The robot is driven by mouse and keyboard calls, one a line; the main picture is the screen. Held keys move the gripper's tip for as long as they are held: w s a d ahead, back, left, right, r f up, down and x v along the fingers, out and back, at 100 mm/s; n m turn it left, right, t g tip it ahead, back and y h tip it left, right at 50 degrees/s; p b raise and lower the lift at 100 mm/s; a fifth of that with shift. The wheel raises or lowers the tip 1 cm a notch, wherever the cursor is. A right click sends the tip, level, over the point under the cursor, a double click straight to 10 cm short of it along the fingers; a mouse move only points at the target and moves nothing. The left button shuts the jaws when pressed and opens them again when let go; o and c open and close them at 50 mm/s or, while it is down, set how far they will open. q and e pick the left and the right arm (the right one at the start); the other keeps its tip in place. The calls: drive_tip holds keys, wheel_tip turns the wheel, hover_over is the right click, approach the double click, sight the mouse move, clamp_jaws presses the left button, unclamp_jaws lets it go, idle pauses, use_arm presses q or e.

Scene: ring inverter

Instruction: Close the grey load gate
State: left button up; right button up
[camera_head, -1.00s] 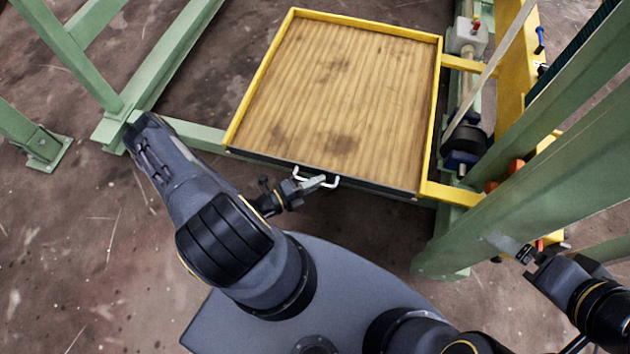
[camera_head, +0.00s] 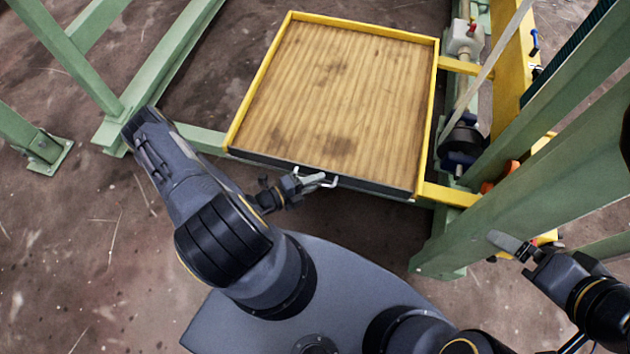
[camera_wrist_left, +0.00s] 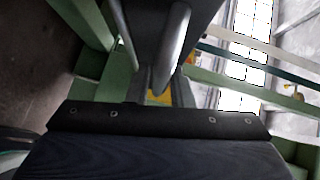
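A dark grey panel (camera_head: 375,187), which I take for the load gate, runs along the near edge of the wood-floored, yellow-rimmed platform (camera_head: 434,100). It is seen nearly edge-on. A pale U-shaped handle (camera_head: 334,181) sticks out of its near side. My left gripper (camera_head: 316,180) is at this handle; its fingers overlap the bar, and their closure is unclear. The left wrist view shows a silvery rounded bar (camera_wrist_left: 174,48) close up against dark parts. My right gripper (camera_head: 507,243) is beside the green post at lower right; its finger gap is not clear.
A thick green post (camera_head: 540,190) stands between the platform and my right arm. Yellow framework and a machine with a pale strap (camera_head: 485,75) stand right of the platform. Green beams (camera_head: 165,70) rise at left. Brown floor (camera_head: 75,240) is open at lower left.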

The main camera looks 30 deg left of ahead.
use_arm(q)
drive_tip(key=v, duration=0.7)
drive_tip(key=shift+s+a+p, duration=0.2)
drive_tip(key=shift+s+p, duration=0.1)
idle(0.4)
